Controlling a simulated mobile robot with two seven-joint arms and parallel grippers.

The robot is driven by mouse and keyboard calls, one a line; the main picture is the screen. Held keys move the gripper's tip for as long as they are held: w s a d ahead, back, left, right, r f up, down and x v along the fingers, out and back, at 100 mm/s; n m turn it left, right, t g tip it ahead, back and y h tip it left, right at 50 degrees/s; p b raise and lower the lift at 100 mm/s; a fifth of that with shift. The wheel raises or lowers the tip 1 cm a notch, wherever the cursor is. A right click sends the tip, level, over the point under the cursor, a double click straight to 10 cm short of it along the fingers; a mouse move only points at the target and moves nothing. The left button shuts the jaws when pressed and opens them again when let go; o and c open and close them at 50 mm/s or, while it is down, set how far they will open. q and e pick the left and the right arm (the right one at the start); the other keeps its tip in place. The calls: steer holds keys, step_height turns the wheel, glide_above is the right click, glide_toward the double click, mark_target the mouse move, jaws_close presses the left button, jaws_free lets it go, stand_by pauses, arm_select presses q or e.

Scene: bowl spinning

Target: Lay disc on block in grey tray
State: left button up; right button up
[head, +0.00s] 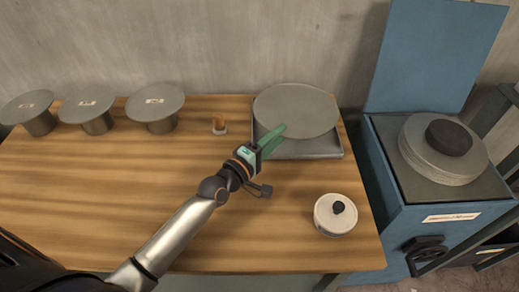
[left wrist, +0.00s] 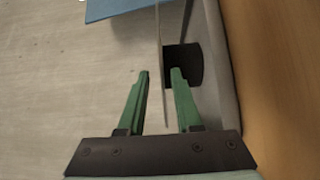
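A grey round disc (head: 296,108) lies flat over the grey tray (head: 318,149) at the back right of the table. In the left wrist view the disc (left wrist: 162,50) shows edge-on as a thin plate, against a dark block (left wrist: 184,66) under it. The block stands in the tray, whose grey wall (left wrist: 218,60) is to its right; the head view hides the block. My left gripper (head: 283,131) is at the disc's near edge. Its green fingers (left wrist: 160,73) are apart on either side of the disc, with visible gaps. My right gripper is out of view.
Several-inch-high stands with discs and labels (head: 155,101) line the back left. A small brown piece (head: 219,125) lies left of the tray. A white lidded pot (head: 338,215) is near the front right. A blue cabinet (head: 400,190) with stacked discs (head: 440,163) adjoins on the right.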

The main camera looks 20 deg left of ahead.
arm_select(q)
steer(key=v, duration=0.7)
steer(key=shift+s, duration=0.25)
steer(key=shift+s+a+r, duration=0.1)
steer(key=shift+s+a, duration=0.15)
steer(key=shift+s, duration=0.25)
steer(key=shift+r, duration=0.1)
